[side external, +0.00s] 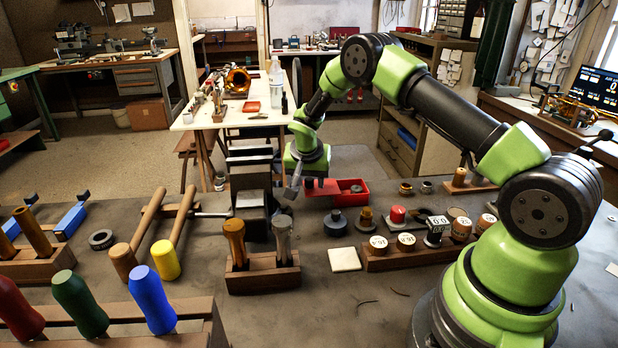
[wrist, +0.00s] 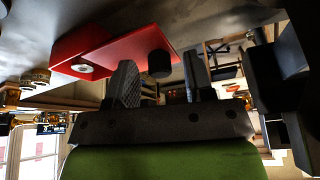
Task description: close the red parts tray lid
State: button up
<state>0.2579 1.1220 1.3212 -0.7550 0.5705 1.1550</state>
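The red parts tray (side external: 365,197) sits on the bench just right of my gripper (side external: 291,192) in the side view. The lid (wrist: 125,53) carries a black knob (wrist: 159,63). My gripper (wrist: 160,80) has its two fingers apart, and the knob appears between them in the picture. I cannot tell whether either finger touches it.
A dark vise (side external: 252,185) stands close left of my gripper. A wooden block with two tools (side external: 265,275) is in front. Small jars and a rack of labelled pots (side external: 415,255) stand right and in front of the tray. A pale square tile (side external: 344,259) lies nearby.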

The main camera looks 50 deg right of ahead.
grip_shut()
jog(key=s+d, duration=0.5)
jog(key=shift+s+d, duration=0.2)
jog(key=shift+s, duration=0.05)
jog(key=shift+o, duration=0.2)
grip_release()
jog(key=v, duration=1)
